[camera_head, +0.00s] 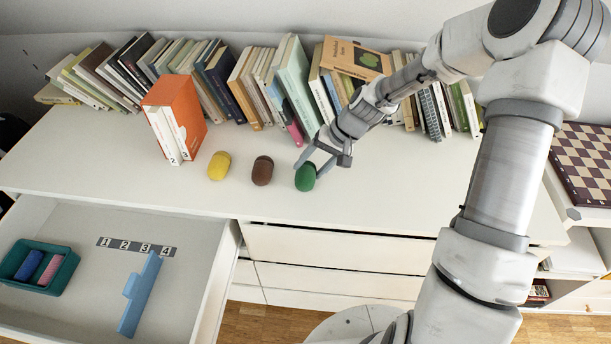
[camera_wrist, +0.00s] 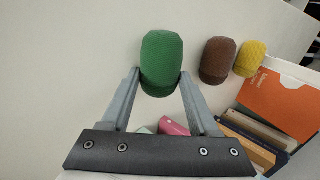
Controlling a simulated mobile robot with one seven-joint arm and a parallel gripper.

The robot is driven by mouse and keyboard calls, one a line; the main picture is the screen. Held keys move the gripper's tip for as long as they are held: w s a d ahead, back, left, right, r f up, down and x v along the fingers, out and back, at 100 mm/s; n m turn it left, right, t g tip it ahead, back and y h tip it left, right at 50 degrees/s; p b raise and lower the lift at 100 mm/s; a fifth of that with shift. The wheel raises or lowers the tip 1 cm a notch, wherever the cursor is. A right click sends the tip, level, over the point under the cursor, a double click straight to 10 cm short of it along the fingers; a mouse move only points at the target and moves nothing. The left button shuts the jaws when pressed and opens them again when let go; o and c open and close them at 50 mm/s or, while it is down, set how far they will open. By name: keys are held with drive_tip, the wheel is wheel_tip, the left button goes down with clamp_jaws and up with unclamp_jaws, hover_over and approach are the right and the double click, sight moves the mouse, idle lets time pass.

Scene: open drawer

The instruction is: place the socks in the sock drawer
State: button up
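Rolled socks stand in a row on the white dresser top: a yellow one (camera_head: 219,166), a brown one (camera_head: 262,171) and a green one (camera_head: 305,178). My gripper (camera_head: 309,170) is at the green sock, its fingers spread to either side of it. In the wrist view the green sock (camera_wrist: 161,60) lies between the fingertips; whether they touch it is unclear. The brown (camera_wrist: 217,60) and yellow (camera_wrist: 250,59) socks stand clear. The open drawer (camera_head: 205,244) at lower left holds a teal box (camera_head: 67,274) with a blue roll (camera_head: 29,265) and a pink roll (camera_head: 50,270).
A strip numbered 1 to 4 (camera_head: 136,247) and a pale blue divider-like piece (camera_head: 139,295) lie in the drawer. An orange binder case (camera_head: 184,109) stands behind the socks. A row of books (camera_head: 240,85) lines the wall. A chessboard (camera_head: 585,165) is at the far right.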

clamp_jaws()
drive_tip(key=shift+r, duration=0.1)
